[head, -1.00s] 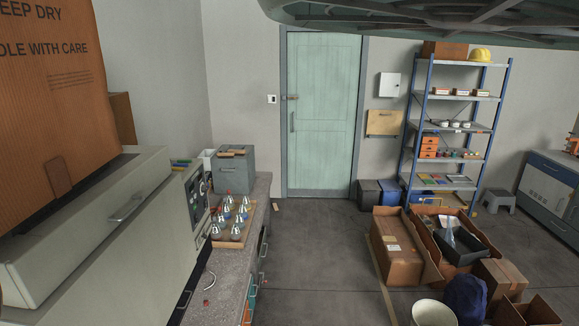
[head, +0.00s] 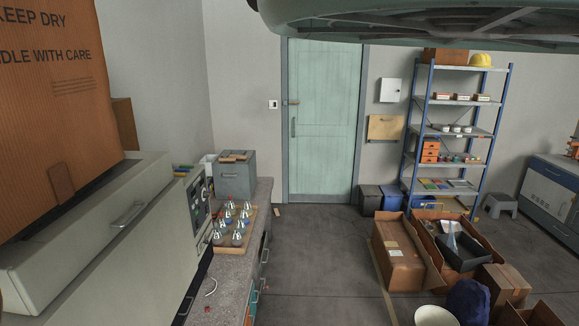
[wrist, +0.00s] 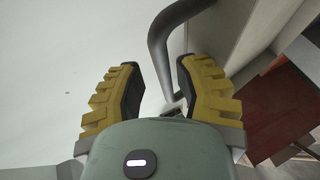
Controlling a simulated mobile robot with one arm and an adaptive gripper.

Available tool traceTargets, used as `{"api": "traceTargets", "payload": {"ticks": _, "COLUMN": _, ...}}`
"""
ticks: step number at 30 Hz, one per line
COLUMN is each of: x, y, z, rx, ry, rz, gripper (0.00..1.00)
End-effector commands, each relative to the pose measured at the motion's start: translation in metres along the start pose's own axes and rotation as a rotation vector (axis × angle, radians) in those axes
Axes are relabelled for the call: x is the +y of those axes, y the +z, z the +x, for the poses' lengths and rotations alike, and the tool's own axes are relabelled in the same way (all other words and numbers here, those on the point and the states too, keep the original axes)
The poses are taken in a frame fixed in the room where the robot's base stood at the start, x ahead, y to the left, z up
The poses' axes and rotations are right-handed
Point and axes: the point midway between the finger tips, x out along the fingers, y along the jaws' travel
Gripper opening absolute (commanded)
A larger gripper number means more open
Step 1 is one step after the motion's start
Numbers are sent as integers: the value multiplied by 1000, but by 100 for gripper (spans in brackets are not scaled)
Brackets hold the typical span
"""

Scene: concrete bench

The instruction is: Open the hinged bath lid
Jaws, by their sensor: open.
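A large cream unit with a pale lid-like front (head: 75,235) fills the left of the head view. A bar handle (head: 128,215) sits on it, and the lid looks closed. In the wrist view, a curved grey bar handle (wrist: 159,55) stands off a pale surface (wrist: 70,60). My gripper (wrist: 158,78) is open, with one yellow-and-black finger on each side of the bar. I cannot tell whether either finger touches it. My gripper does not show in the head view.
A big orange-brown carton (head: 60,100) rests on the cream unit. A control panel (head: 198,200) is at its far end. On the counter are a tray of flasks (head: 225,243) and a grey box (head: 238,177). Open cartons (head: 398,265) lie on the floor at right.

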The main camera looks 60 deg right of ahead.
Motion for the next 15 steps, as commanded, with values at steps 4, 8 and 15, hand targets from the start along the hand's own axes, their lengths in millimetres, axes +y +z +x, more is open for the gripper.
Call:
{"api": "traceTargets", "payload": {"ticks": 4, "x": -7, "y": 1, "z": 1, "rx": -3, "ry": -14, "rz": 2, "gripper": 40}}
{"api": "traceTargets", "payload": {"ticks": 8, "x": -8, "y": 2, "z": 1, "rx": -4, "ry": -16, "rz": 2, "gripper": 40}}
{"api": "traceTargets", "payload": {"ticks": 15, "x": -11, "y": 4, "z": -3, "rx": -6, "ry": -20, "rz": -6, "gripper": 40}}
